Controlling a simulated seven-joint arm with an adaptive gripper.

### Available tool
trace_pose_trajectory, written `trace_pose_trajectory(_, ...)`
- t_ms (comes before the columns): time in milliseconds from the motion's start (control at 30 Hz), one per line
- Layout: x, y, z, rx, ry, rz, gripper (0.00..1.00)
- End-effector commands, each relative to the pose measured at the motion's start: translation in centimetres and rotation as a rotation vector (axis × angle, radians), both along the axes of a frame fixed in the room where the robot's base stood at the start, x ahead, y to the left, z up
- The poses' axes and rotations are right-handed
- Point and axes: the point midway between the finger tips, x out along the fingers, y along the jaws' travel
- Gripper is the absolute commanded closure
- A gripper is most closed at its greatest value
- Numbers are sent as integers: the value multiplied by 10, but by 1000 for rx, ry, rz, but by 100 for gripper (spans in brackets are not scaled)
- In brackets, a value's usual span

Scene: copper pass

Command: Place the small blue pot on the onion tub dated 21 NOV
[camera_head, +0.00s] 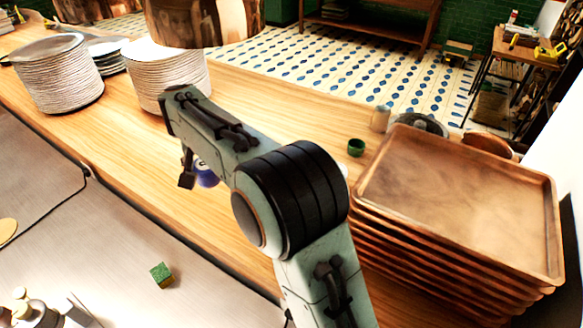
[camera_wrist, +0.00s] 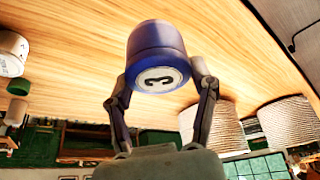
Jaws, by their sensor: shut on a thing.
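The small blue pot (camera_head: 205,174) is in the head view above or on the wooden counter, partly hidden behind my arm. In the wrist view, which looks upside down, my gripper (camera_wrist: 163,82) is shut on the blue pot (camera_wrist: 157,45), one finger on each side. A round pale label with a dark mark like a 3 is on the pot's end facing the wrist. I cannot tell whether the pot touches the counter. A white tub-like container (camera_wrist: 12,54) with dark markings is at the left edge of the wrist view. No date is readable, so I cannot identify the onion tub.
A stack of wooden trays (camera_head: 460,185) fills the right. A green block (camera_head: 161,274) lies on the metal surface.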

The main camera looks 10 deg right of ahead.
Motion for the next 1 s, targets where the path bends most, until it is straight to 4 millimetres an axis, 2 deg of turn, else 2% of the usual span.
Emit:
trace_pose_trajectory(33, 14, -29, 8, 2, -4, -84, 83)
trace_pose_trajectory(100, 28, -70, 18, 1, -3, -195, 83)
trace_pose_trajectory(300, 49, -187, 37, 0, -1, -459, 83)
trace_pose_trajectory(400, 48, -234, 39, -1, 0, -549, 83)
trace_pose_trajectory(500, 42, -267, 35, -1, 1, -611, 83)
trace_pose_trajectory(600, 38, -287, 33, -2, 0, -648, 83)
trace_pose_trajectory(700, 35, -296, 24, -2, 2, -665, 83)
trace_pose_trajectory(900, 35, -297, -15, -2, 3, -667, 83)
trace_pose_trajectory(1000, 35, -297, -27, -3, 1, -667, 83)
